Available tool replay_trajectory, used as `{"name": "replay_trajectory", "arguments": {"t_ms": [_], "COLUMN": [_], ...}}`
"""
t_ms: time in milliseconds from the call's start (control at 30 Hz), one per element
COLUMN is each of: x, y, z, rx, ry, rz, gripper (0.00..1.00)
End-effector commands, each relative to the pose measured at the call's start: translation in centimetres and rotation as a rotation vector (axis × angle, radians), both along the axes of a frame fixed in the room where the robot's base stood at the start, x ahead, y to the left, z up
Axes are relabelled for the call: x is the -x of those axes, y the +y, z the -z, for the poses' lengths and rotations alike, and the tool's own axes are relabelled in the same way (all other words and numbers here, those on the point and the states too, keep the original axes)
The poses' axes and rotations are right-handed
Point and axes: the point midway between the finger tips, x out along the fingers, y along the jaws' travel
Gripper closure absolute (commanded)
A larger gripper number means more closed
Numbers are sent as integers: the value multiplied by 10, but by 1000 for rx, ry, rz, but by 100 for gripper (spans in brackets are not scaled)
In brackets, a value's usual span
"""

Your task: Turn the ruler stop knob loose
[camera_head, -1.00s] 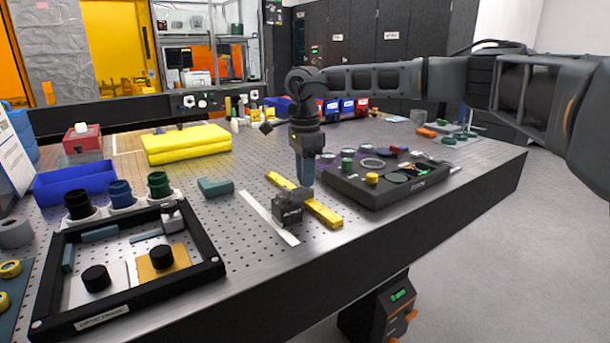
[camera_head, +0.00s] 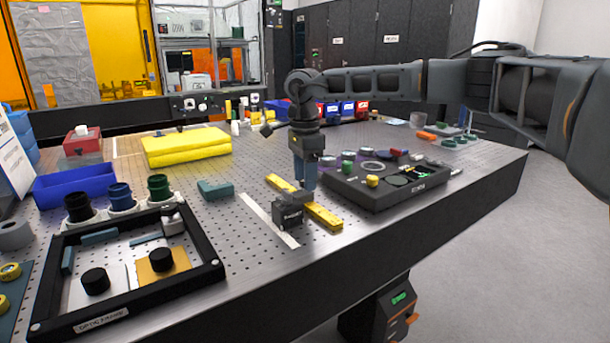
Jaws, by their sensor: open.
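A steel ruler (camera_head: 262,216) lies on the perforated table. The black ruler stop block (camera_head: 289,216) with a small white label stands at its right side. My gripper (camera_head: 304,188) points down just above and behind the block, with its blue-grey fingers near the block's top. The gripper is open. The stop knob cannot be made out clearly; the fingers and a dark part at the block's top overlap there. I cannot tell whether the fingers touch it or are around it.
A yellow bar (camera_head: 324,216) lies right beside the block. A black tray of parts (camera_head: 378,196) is to the right. A black-framed tray (camera_head: 210,262) is at front left. A teal block (camera_head: 215,190) and yellow foam (camera_head: 187,147) lie behind. Bare table is at the front.

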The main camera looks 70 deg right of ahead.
Motion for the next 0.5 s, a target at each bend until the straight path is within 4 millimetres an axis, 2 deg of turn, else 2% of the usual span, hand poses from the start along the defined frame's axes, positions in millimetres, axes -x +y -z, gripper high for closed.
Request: {"name": "replay_trajectory", "arguments": {"t_ms": [233, 500], "x": [0, -1], "y": [-1, -1], "z": [-9, -52], "rx": [1, 3], "ry": [-1, -2], "rz": [1, 0], "gripper": [45, 45]}}
